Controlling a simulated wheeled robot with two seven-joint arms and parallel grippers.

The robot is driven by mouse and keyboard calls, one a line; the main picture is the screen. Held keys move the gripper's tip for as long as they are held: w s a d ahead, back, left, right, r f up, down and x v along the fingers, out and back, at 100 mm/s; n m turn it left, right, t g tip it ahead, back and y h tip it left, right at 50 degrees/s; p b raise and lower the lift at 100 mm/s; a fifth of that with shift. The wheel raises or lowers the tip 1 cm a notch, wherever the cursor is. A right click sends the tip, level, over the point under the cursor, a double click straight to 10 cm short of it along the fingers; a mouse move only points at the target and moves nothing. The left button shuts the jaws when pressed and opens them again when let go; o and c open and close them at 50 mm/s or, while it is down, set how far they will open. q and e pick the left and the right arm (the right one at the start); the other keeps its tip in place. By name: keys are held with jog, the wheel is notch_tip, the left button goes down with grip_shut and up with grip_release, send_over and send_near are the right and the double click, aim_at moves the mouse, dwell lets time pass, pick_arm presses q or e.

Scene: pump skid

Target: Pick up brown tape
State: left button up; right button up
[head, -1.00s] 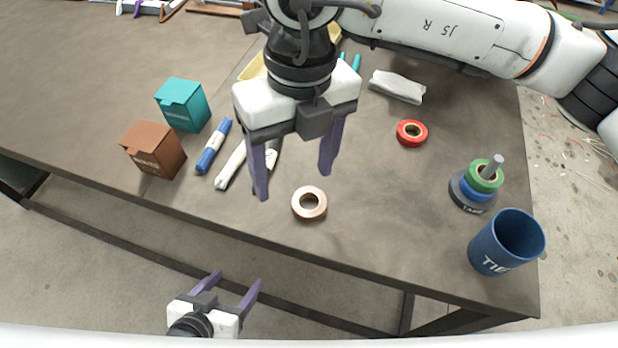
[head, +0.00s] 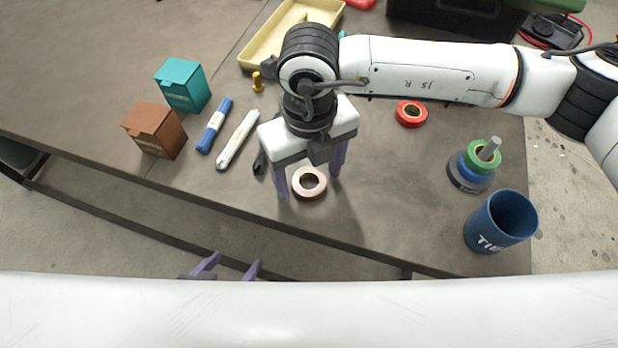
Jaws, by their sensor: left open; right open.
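The brown tape (head: 309,194) is a light copper-brown ring lying flat on the grey table near its front edge. My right gripper (head: 309,185) comes down over it, open, with one purple finger on each side of the roll. The fingers look apart from the tape, though the exact gap on the right side is hard to tell. My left gripper (head: 229,268) is open and empty, low in the head view in front of the table edge; its base is mostly hidden behind my white body.
A red tape roll (head: 411,113) lies behind to the right. A tape holder (head: 469,172) with green and blue rolls and a blue TIE cup (head: 501,221) stand at the right. Teal (head: 184,86) and brown (head: 155,130) boxes, blue (head: 214,125) and white (head: 238,140) bundles lie left.

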jog(key=c, duration=1)
jog(key=shift+r, duration=0.1)
jog(key=shift+c, duration=0.2)
